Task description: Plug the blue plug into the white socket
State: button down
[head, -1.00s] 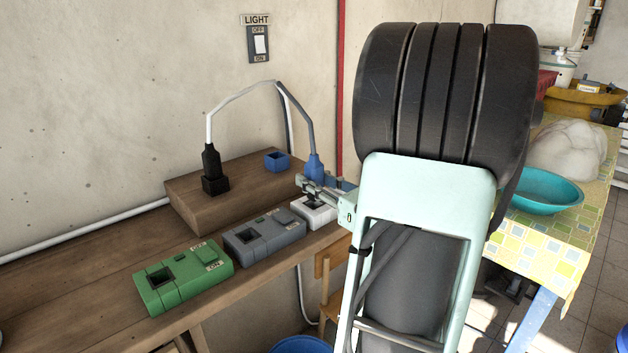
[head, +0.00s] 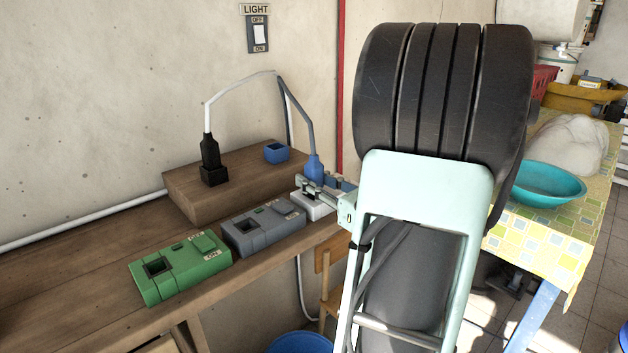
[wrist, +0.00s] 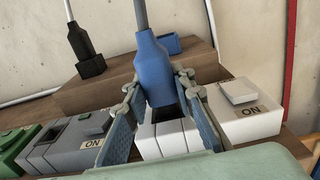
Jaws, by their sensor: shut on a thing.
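The blue plug (head: 314,169) stands upright on its grey cable, and it also shows in the wrist view (wrist: 155,68). My gripper (wrist: 159,92) is shut on it, one finger on each side. The white socket (head: 308,208) is on the bench under the plug. In the wrist view the white socket (wrist: 244,118) has a switch marked ON at its right, and its dark opening shows right below the plug's lower end. I cannot tell whether the plug's end is inside the opening. My gripper (head: 318,190) partly covers the socket in the head view.
A grey socket box (head: 263,233) and a green one (head: 180,269) stand in line to the left. Behind, a wooden block (head: 188,192) carries a black plug (head: 210,155) in a black socket and an empty blue holder (head: 277,152). The bench's left part is clear.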

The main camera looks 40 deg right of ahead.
jog(key=shift+f+b, duration=0.6)
jog(key=shift+f, duration=0.2)
jog(key=c, duration=1.5)
grip_release()
jog(key=shift+r, duration=0.1)
jog(key=shift+c, duration=0.2)
jog(key=shift+s, duration=0.1)
jog(key=s, duration=1.1)
jog(key=shift+s+d, duration=0.4)
jog(key=shift+d, duration=0.05)
jog(key=shift+w, duration=0.1)
